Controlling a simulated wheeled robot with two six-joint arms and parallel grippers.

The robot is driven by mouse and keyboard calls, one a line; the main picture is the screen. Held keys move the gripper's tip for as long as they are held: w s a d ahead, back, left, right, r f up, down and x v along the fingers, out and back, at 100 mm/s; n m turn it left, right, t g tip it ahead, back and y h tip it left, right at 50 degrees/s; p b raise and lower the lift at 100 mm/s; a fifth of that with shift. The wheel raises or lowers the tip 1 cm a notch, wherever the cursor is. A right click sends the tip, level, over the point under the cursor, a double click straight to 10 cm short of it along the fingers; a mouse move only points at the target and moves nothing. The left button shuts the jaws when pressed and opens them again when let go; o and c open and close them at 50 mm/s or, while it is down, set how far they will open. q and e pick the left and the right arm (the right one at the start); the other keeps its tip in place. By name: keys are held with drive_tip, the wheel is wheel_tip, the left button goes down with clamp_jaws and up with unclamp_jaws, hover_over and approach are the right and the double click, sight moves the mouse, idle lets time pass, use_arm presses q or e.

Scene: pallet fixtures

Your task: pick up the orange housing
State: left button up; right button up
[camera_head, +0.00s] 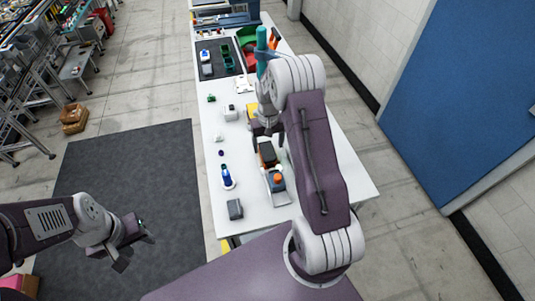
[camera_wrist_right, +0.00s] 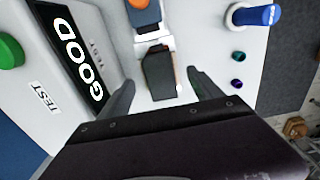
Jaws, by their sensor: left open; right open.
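An orange piece (camera_head: 277,178) sits on a grey block in a pale fixture on the white table, and its edge shows at the top of the right wrist view (camera_wrist_right: 138,4). A dark block with an orange side (camera_head: 267,153) lies in line behind it; it also shows in the right wrist view (camera_wrist_right: 158,72). I cannot tell which is the housing. My right gripper (camera_head: 266,138) is open above the dark block, which appears between its fingertips in the wrist view; contact is not visible. My left gripper (camera_head: 135,251) is open and empty, left of the table.
A blue bottle-like part (camera_head: 227,174) and a grey block (camera_head: 235,209) stand near the table's left edge.

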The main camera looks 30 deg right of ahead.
sight(268, 151)
drive_tip(key=f, duration=0.1)
drive_tip(key=w+d+f, duration=0.1)
drive_tip(key=shift+w+f+p, duration=0.25)
drive_tip(key=shift+f+p, duration=0.05)
drive_tip(key=shift+f, duration=0.05)
wheel_tip(268, 151, down, 4)
drive_tip(key=shift+s+a+r+p, duration=0.1)
drive_tip(key=shift+a+p, duration=0.05)
drive_tip(key=shift+p, duration=0.65)
drive_tip(key=shift+s+a, duration=0.1)
drive_tip(key=shift+s, duration=0.1)
drive_tip(key=shift+w+f, duration=0.1)
drive_tip(key=shift+f, duration=0.15)
drive_tip(key=shift+w+d+f, duration=0.1)
drive_tip(key=shift+w+d, duration=0.1)
drive_tip(key=c, duration=1.5)
use_arm(q)
drive_tip(key=shift+w+d+r, duration=0.25)
drive_tip(key=shift+w+r, duration=0.1)
drive_tip(key=shift+r, duration=0.25)
drive_tip(key=shift+w+d+r, duration=0.2)
drive_tip(key=shift+w+r, duration=0.1)
drive_tip(key=shift+r, duration=0.25)
use_arm(e)
drive_tip(key=shift+s+a+r, duration=0.1)
drive_tip(key=shift+r, duration=0.15)
drive_tip(key=shift+c, duration=0.4)
